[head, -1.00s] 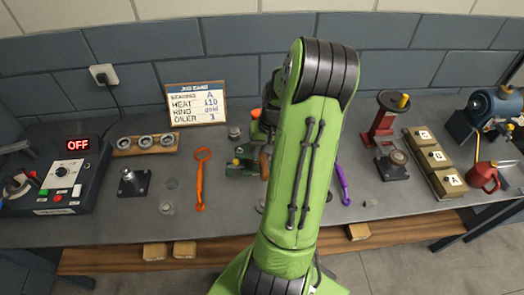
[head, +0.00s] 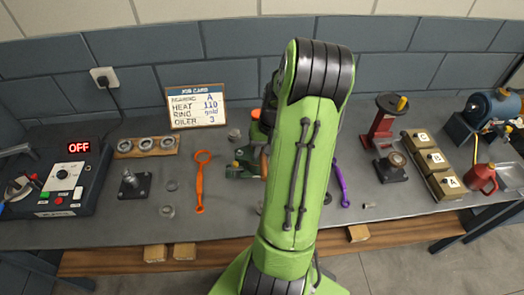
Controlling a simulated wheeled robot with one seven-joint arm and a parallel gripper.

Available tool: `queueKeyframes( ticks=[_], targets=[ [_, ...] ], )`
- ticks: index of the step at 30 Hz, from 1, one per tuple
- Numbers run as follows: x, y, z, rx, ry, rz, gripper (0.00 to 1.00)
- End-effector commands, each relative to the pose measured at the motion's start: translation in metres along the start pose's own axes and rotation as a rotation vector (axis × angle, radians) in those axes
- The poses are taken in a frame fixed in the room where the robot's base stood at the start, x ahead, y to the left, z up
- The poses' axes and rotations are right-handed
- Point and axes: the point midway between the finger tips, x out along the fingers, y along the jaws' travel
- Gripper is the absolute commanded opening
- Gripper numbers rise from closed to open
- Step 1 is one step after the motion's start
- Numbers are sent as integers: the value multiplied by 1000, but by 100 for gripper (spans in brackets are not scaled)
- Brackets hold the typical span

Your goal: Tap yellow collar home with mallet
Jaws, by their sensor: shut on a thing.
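My gripper is hidden behind my own raised green arm, so its jaws and anything in them do not show. I cannot make out a yellow collar or a whole mallet. A brown, handle-like piece (head: 264,163) shows at the arm's left edge, against a green vise-like tool (head: 242,163); I cannot tell whether it is part of that tool. A dark square base with an upright post (head: 133,183) stands at left. Another dark base with a round top (head: 393,167) stands at right, with no yellow part clear on it.
A control box (head: 65,180) reading OFF stands far left. A wooden ring rack (head: 147,146), job card (head: 197,107), orange wrench (head: 201,180) and purple tool (head: 341,184) are left and right of my arm. A red press (head: 385,122), lettered boxes (head: 432,162) and red can (head: 481,178) are at right.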

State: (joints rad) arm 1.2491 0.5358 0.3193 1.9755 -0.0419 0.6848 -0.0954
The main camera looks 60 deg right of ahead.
Motion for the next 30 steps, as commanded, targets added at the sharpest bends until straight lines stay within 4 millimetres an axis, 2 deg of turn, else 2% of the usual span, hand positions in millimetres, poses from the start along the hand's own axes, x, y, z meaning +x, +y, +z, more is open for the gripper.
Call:
queueKeyframes(
  ticks=[1,2,8,24,30],
  targets=[
    [18,3,-1,-2,2,0,0],
    [20,3,-1,-2,2,0,0],
    [11,2,0,-1,2,0,0],
    [-46,-10,0,-3,4,0,0],
    [-48,-10,0,-2,3,-1,0]
  ],
)
